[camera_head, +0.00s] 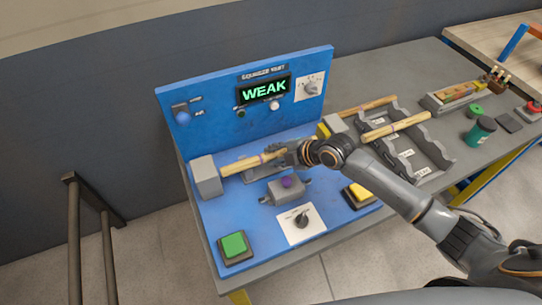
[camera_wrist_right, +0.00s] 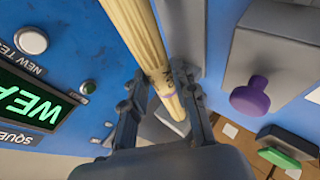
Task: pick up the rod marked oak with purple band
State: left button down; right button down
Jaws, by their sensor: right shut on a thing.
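A pale wooden rod (camera_head: 238,165) with a purple band lies across the blue test stand, its left end at a grey block (camera_head: 206,177). My right gripper (camera_head: 276,151) is around the rod near the band and hides part of it. In the right wrist view the rod (camera_wrist_right: 138,28) runs between the two fingers of the gripper (camera_wrist_right: 160,82), which are shut on it. The purple band (camera_wrist_right: 168,93) and a small dark mark show there; I cannot read the mark. My left gripper is out of view.
The stand's panel (camera_head: 180,95) shows a "WEAK" display (camera_head: 264,89). A purple knob (camera_head: 287,182), green button (camera_head: 234,244) and yellow button (camera_head: 358,193) are close by. A dark rack (camera_head: 437,153) with other rods is to the right.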

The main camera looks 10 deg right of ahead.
jog(key=f+b+v, duration=0.1)
jog(key=v, duration=0.5)
jog(key=s+d+f+b+v, duration=0.1)
jog(key=b+v, duration=0.1)
jog(key=v, duration=0.5)
jog(key=shift+s+d, duration=0.4)
jog(key=shift+s, duration=0.05)
